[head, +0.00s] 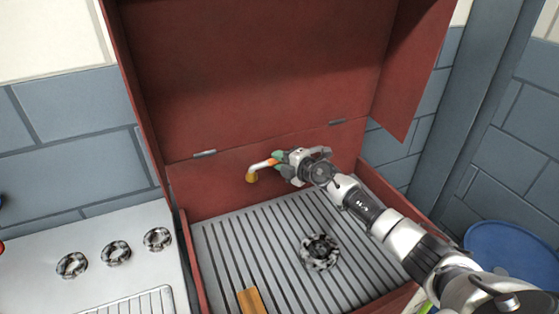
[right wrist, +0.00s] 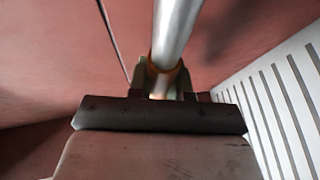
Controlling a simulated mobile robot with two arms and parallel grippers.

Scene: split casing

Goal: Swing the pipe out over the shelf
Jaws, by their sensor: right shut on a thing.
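The pipe (head: 261,165) is a short pale bent tube with a gold-brown end (head: 252,177), low in front of the casing's red back wall. My right gripper (head: 279,161) is shut on the pipe near an orange band, right of the bend. In the right wrist view the pipe (right wrist: 177,30) runs up from between the fingers (right wrist: 164,84), with an orange ring close to them. The fingers hide part of the pipe. The shelf (head: 235,240) is a grey ribbed surface below and in front of the pipe. My left gripper is not in view.
The red casing's upper part (head: 250,70) stands raised on two hinges. On the shelf are a mottled knob-like ring (head: 320,252) and an orange-brown block (head: 251,301). A pale counter (head: 110,225) with several similar rings is left; a blue round thing (head: 510,245) is right.

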